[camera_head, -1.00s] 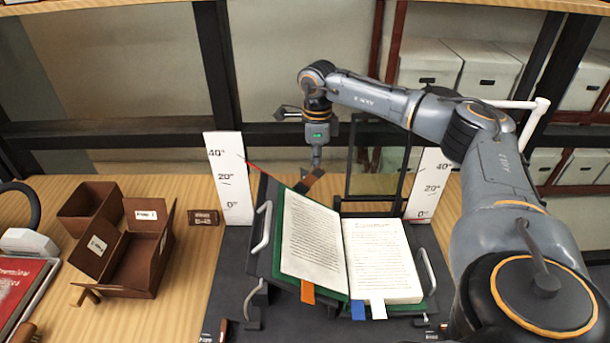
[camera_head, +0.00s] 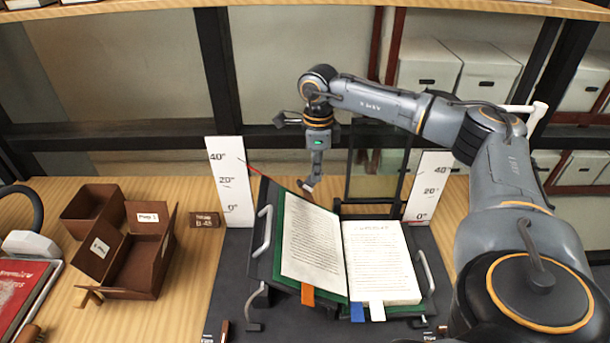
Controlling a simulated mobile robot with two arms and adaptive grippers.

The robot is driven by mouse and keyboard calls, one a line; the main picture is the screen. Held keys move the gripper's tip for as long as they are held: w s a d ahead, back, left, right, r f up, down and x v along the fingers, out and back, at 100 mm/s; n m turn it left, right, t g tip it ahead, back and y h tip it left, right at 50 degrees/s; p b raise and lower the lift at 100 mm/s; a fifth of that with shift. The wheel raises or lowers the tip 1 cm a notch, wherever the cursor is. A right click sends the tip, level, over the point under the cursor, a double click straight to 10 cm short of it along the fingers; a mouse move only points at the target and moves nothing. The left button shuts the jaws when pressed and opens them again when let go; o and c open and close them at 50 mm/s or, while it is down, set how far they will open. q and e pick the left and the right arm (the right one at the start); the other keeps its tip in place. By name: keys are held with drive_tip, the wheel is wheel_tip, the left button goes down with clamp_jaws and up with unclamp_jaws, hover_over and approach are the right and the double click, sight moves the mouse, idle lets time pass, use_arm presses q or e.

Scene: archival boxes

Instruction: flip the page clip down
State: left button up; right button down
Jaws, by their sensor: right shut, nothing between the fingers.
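An open book (camera_head: 312,247) with a green cover lies on a dark cradle (camera_head: 262,270). Bent light-grey metal rods that look like page clips stand at its sides: a left one (camera_head: 264,228) beside the left page and a right one (camera_head: 427,273) beside the right page. Both appear clear of the pages' text; which one is the task's clip I cannot tell. My right gripper (camera_head: 306,187) points down, shut and empty, at the top edge of the left page. Whether it touches the book is unclear. My left gripper is not in view.
White angle scales stand left (camera_head: 231,182) and right (camera_head: 428,187) of the cradle. Brown open boxes (camera_head: 140,262) and a small label block (camera_head: 204,220) lie to the left. A dark upright frame (camera_head: 375,185) stands behind the book.

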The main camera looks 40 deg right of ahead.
wheel_tip(320, 180, up, 8)
drive_tip(key=w+d+p, duration=0.1)
drive_tip(key=p, duration=0.4)
drive_tip(key=shift+w+d+p, duration=0.25)
drive_tip(key=shift+w+p, duration=0.1)
drive_tip(key=shift+w, duration=0.05)
